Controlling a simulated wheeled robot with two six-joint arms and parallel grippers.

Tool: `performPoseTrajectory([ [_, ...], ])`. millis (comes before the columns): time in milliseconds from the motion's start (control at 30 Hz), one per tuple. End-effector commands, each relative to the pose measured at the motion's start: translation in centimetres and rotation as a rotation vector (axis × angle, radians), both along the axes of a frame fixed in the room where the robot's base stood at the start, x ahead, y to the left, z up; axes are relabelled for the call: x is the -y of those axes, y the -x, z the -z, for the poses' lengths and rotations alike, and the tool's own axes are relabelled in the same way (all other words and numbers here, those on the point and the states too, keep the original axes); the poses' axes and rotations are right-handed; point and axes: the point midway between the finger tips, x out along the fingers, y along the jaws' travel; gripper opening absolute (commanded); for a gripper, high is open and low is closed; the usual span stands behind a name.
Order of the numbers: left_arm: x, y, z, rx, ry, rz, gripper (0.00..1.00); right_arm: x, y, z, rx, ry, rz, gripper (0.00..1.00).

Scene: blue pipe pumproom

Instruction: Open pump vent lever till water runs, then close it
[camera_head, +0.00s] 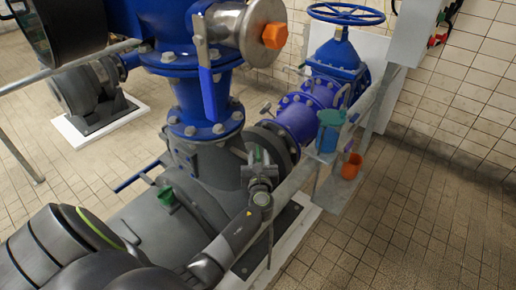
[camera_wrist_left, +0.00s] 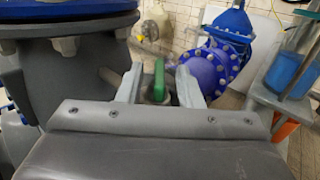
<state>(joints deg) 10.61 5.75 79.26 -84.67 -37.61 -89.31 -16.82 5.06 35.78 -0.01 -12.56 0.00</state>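The green lever (camera_wrist_left: 159,78), which looks like the pump vent lever, stands upright between my left gripper's fingers in the left wrist view. Its green tip (camera_head: 258,155) also shows in the head view, by the grey pump body (camera_head: 150,225). My left gripper (camera_head: 262,172) is at the lever with its fingers apart. In the left wrist view the left gripper (camera_wrist_left: 160,88) shows a gap on both sides of the lever; I cannot tell how deep the lever sits. A small green funnel (camera_head: 166,197) is on the pump, left of the gripper. I see no running water. My right gripper is out of view.
A blue flanged pipe (camera_head: 200,110) with a long blue handle (camera_head: 207,95) rises behind the gripper. A blue handwheel valve (camera_head: 345,14) stands at the back. A blue container (camera_head: 329,135) and an orange bucket (camera_head: 350,168) are to the right. The tiled floor (camera_head: 420,225) at right is clear.

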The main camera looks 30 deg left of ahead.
Motion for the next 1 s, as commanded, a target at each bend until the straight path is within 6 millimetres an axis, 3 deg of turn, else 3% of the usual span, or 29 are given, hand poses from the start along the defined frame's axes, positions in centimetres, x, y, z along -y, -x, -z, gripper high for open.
performPoseTrajectory([
  [267,-2.1,-2.9,0.0,0.000,-0.001,0.001,0.33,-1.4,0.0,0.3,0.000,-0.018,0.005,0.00],
  [667,-2.5,-3.4,0.0,0.000,0.000,0.000,0.33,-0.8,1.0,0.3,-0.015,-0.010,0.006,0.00],
  [933,-2.4,-3.3,0.0,0.000,0.000,0.000,0.00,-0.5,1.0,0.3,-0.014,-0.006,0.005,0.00],
  [1000,-2.4,-3.3,0.0,0.000,0.000,0.000,0.00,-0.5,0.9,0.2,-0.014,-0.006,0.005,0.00],
])
